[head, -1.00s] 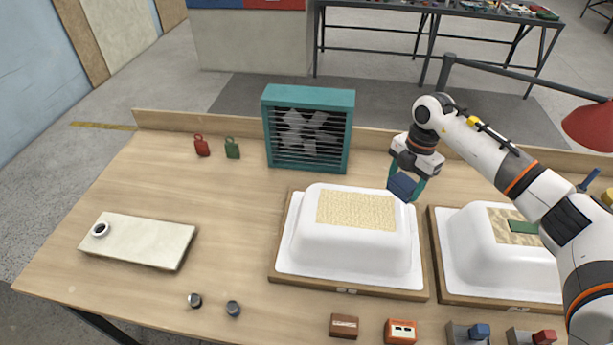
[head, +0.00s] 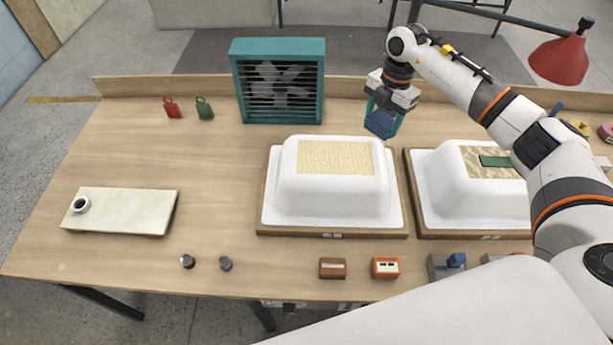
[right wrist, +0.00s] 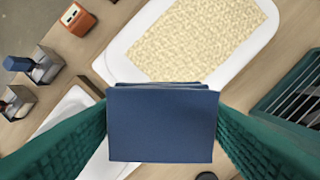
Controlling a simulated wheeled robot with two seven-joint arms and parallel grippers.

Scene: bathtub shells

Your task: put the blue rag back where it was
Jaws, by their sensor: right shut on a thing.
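The blue rag (head: 379,124) is a folded dark blue cloth. My right gripper (head: 383,115), with teal fingers, is shut on it. In the head view it holds the rag above the back right corner of the left white tub shell (head: 283,212). In the right wrist view the rag (right wrist: 162,124) fills the space between the two fingers. The tub shell lies bottom up on a wooden base, with a beige woven patch (head: 335,157) on top. The patch also shows in the right wrist view (right wrist: 195,38). My left gripper is not in view.
A second tub shell (head: 440,190) with a green pad (head: 497,161) stands to the right. A teal fan (head: 278,82) stands behind. Red and green tags (head: 204,109) are at the back left. A pale board (head: 125,207) carries a small roll. Small boxes (head: 385,267) line the front edge.

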